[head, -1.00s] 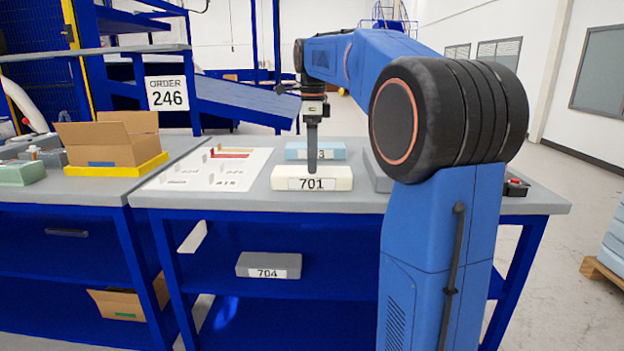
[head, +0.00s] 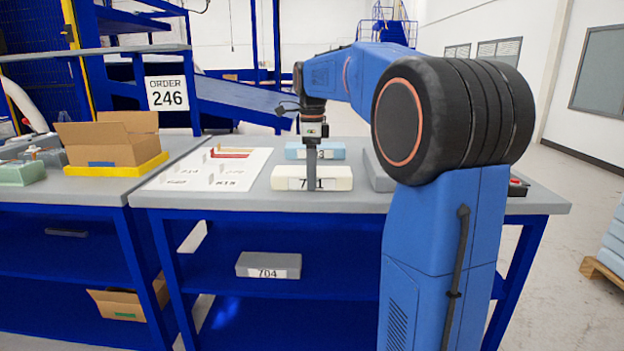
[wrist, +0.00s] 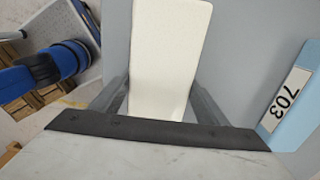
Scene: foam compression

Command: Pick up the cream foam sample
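The cream foam sample (head: 338,177) is a pale block labelled 701 near the front of the grey table. In the wrist view the foam (wrist: 172,40) extends away from my gripper. My gripper (head: 311,182) points down at the block, and its near finger crosses the front face and covers part of the label. In the wrist view my gripper (wrist: 160,88) has one finger on each side of the foam. The fingers are apart and close to its sides; I cannot tell whether they touch. The block still rests on the table.
A light blue block (head: 296,151), labelled 703 in the wrist view (wrist: 292,95), lies behind the foam. A white marked sheet (head: 190,176) lies to the left. A grey block (head: 268,265) labelled 704 sits on the shelf below. A cardboard box (head: 108,143) stands farther left.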

